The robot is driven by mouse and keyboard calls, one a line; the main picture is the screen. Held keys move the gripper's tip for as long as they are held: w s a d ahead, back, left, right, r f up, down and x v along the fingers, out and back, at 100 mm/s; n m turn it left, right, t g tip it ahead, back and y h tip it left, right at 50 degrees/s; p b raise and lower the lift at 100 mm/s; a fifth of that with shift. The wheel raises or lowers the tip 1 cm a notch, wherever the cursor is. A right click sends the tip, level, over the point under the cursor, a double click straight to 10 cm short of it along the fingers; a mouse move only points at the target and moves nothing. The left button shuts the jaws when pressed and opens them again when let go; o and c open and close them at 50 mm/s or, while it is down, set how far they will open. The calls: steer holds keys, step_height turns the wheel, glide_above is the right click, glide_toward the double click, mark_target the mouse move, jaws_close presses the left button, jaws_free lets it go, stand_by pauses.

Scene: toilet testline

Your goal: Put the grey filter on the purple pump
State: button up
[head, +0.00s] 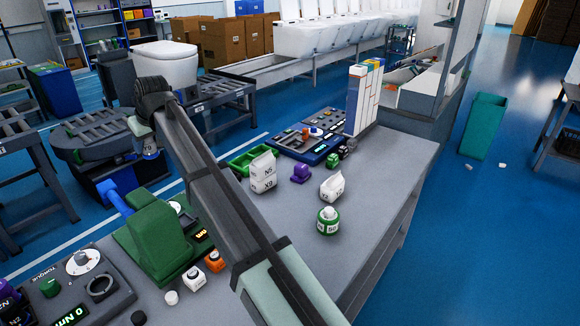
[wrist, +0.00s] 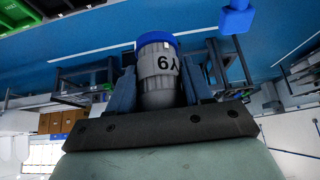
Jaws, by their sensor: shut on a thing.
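A grey cylinder with a blue end and a dark label (wrist: 158,75) fits the grey filter. In the wrist view it sits between the two fingers of my gripper (wrist: 160,88), which is shut on it. In the head view my gripper (head: 144,128) is raised at the left, beyond the bench, over the blue floor and rollers. The held filter (head: 150,149) shows small below it. A small purple part (head: 300,173) stands on the bench, well to the right of my gripper; it may be the purple pump. Another purple item (head: 6,291) is cut by the left edge.
A green tray (head: 250,161) and a dark panel (head: 306,137) lie behind. A green machine (head: 157,238) stands left. The bench's right side is clear.

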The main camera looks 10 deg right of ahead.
steer(key=w+d+m, duration=0.2)
steer(key=w+d, duration=0.7)
steer(key=d, duration=0.3)
steer(key=m+t+h, duration=0.2)
steer(key=m+h, duration=0.1)
steer(key=m, duration=0.2)
glide_above(301, 165)
steer(key=shift+s+f, duration=0.1)
steer(key=shift+f, duration=10.55)
steer(key=shift+f, duration=0.15)
steer(key=o, duration=1.1)
steer(key=shift+c, duration=0.2)
steer(key=v, duration=1.2)
steer(key=shift+r, duration=0.25)
